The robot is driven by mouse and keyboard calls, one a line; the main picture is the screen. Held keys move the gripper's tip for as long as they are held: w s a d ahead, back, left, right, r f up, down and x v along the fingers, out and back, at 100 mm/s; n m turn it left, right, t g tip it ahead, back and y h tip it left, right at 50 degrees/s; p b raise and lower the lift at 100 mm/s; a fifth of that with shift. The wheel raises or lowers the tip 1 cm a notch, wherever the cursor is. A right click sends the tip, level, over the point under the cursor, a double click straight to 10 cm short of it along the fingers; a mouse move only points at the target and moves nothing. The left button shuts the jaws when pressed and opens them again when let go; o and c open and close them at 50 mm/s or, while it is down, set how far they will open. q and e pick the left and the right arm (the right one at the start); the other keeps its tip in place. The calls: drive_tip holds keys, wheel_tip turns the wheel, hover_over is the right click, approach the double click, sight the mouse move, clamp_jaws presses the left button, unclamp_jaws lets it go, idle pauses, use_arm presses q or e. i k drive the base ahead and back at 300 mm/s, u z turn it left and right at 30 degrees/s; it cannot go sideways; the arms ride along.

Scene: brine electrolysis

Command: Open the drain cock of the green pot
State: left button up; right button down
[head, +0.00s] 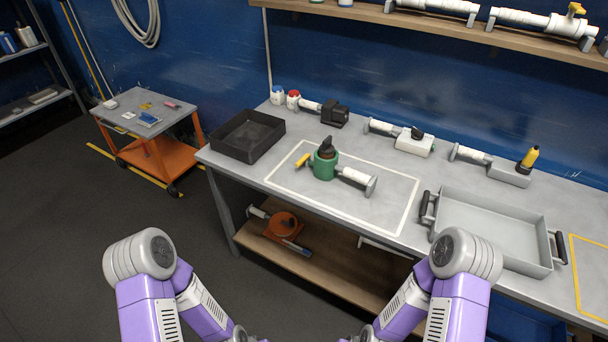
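The green pot (324,166) stands upright on the grey workbench, inside a white-outlined rectangle. A black part (327,147) sits on its top. A small yellow handle (302,160) sticks out from its left side; it is too small to tell how it is turned. A white pipe with a grey end (357,179) extends from its right side. My two purple arms reach in at the bottom, well short of the pot. Both grippers are out of the frame below.
A black tray (247,137) stands left of the outline, and a grey tray with black handles (490,232) stands to the right. Several pipe fittings (398,138) line the back of the bench. The bench (388,198) is clear around the pot within the outline. An orange trolley (150,152) stands at left.

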sight(307, 156)
drive_tip(key=k, duration=0.2)
drive_tip(key=u, duration=0.8)
drive_tip(key=i, duration=0.75)
drive_tip(key=z, duration=0.8)
